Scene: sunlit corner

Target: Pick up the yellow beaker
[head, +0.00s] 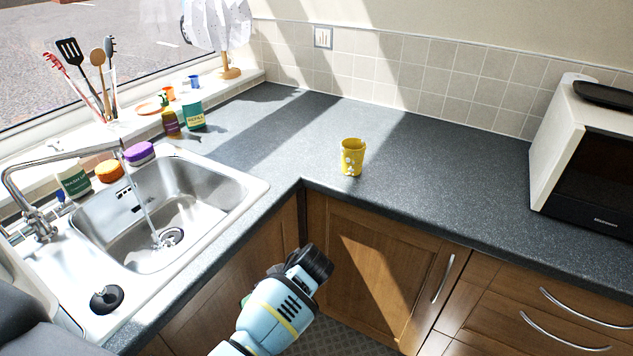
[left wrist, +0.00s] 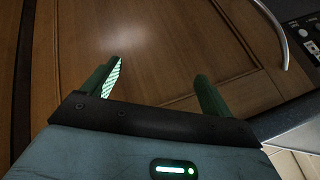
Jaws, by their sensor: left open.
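The yellow beaker (head: 352,157) stands upright on the dark worktop in the head view, near the inner corner edge, with a whitish pattern on its side. My left gripper (head: 312,264) is in front of the cupboards, below and nearer than the beaker, well apart from it. Its fingers are hard to make out in the head view. In the left wrist view the left gripper (left wrist: 158,70) has its two green fingers spread with nothing between them, facing a wooden cupboard door. The beaker does not show in that view. My right gripper is in neither view.
The worktop (head: 440,165) is clear around the beaker. A sink (head: 150,215) with running water lies left; bottles and a utensil pot stand behind it. A microwave (head: 590,150) stands at the right. The worktop's front edge and cupboard doors (head: 375,265) are close to my left gripper.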

